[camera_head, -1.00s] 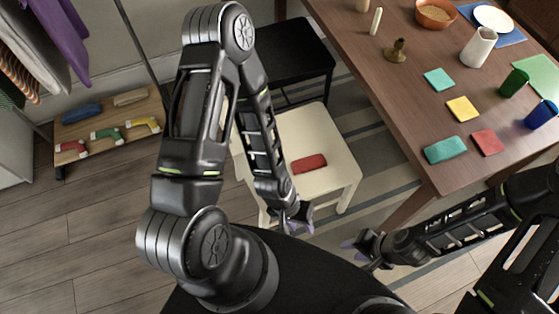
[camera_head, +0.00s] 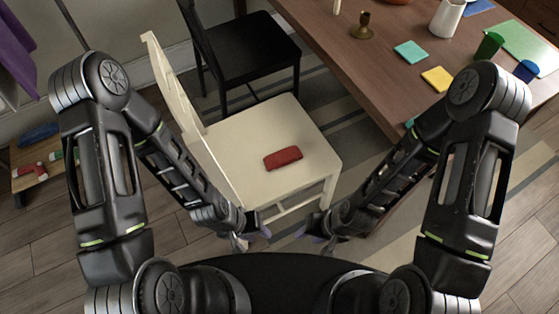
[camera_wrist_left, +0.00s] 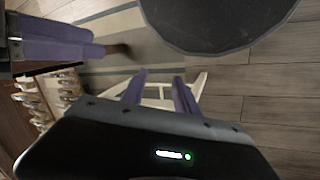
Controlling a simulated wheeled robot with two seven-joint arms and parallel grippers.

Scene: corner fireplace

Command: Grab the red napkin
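The red napkin (camera_head: 283,158) lies folded on the seat of a cream chair (camera_head: 240,140) in the head view. My left gripper (camera_head: 252,238) is in front of the chair, nearer to me than the napkin and clear of it. In the left wrist view its purple fingers (camera_wrist_left: 159,92) stand apart with nothing between them; the napkin cannot be made out there. My right gripper (camera_head: 318,238) is also nearer to me, to the right of the left one. Its fingertips look apart and empty.
A wooden table (camera_head: 345,65) stands at the right with a brass candlestick (camera_head: 363,25), a white jug (camera_head: 447,17) and coloured cloths. A black chair (camera_head: 245,50) is behind the cream chair. A low shoe rack (camera_head: 35,170) is at the far left.

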